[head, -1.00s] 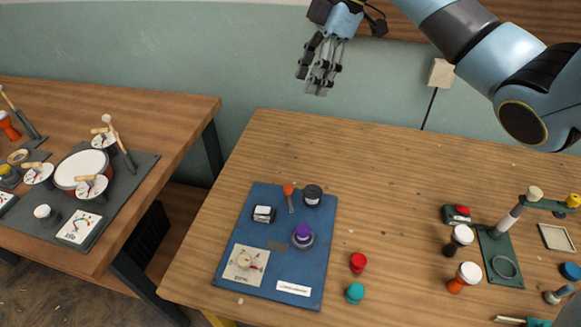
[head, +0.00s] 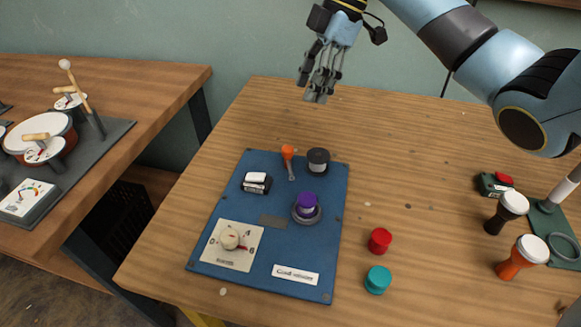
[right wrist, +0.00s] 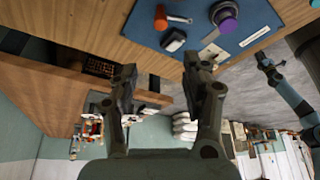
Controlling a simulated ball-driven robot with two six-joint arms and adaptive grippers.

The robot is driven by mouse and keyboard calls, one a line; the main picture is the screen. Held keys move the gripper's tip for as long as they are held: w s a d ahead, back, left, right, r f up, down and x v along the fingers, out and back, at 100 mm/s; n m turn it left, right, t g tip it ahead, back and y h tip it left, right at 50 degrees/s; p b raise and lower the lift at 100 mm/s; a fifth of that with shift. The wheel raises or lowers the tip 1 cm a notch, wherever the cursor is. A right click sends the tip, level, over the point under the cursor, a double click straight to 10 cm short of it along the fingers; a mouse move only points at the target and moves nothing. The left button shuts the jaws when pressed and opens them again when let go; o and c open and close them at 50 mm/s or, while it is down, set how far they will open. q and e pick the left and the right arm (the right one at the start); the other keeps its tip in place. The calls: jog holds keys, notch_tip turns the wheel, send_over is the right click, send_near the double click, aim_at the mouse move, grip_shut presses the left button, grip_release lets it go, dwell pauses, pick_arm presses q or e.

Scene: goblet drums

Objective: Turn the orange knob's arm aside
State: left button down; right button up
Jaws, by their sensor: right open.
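The orange knob (head: 287,152) with its grey arm (head: 291,172) sits near the far edge of the blue panel (head: 262,180). The arm points toward the panel's near side. The knob also shows at the top of the right wrist view (right wrist: 161,18), with its arm running sideways. My right gripper (head: 316,98) is open and empty, in the air beyond the panel's far edge and apart from the knob. Its fingers (right wrist: 160,75) are spread in the right wrist view. A blue arm with a dark end (right wrist: 268,62), seemingly my left, shows there; its jaw state is unclear.
The panel also bears a black knob (head: 318,160), a purple knob (head: 307,201), a black-and-white switch (head: 256,183) and a dial (head: 230,241). Red (head: 380,240) and teal (head: 377,280) pieces stand right of it. Drums (head: 522,256) stand farther right. The table's far middle is clear.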

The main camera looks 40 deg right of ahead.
aim_at(289, 148)
jog(key=x, duration=0.4)
jog(key=d+b+x, duration=0.1)
jog(key=x, duration=0.4)
jog(key=b+x, duration=0.1)
jog(key=x, duration=0.4)
jog(key=shift+s+d+f, duration=0.1)
jog(key=shift+s+f, duration=0.15)
jog(key=shift+f, duration=0.1)
pick_arm(q)
notch_tip(289, 148, down, 4)
jog(key=shift+s+d+f, duration=0.1)
jog(key=shift+s+d, duration=0.05)
pick_arm(e)
jog(key=shift+c, duration=0.2)
grip_shut()
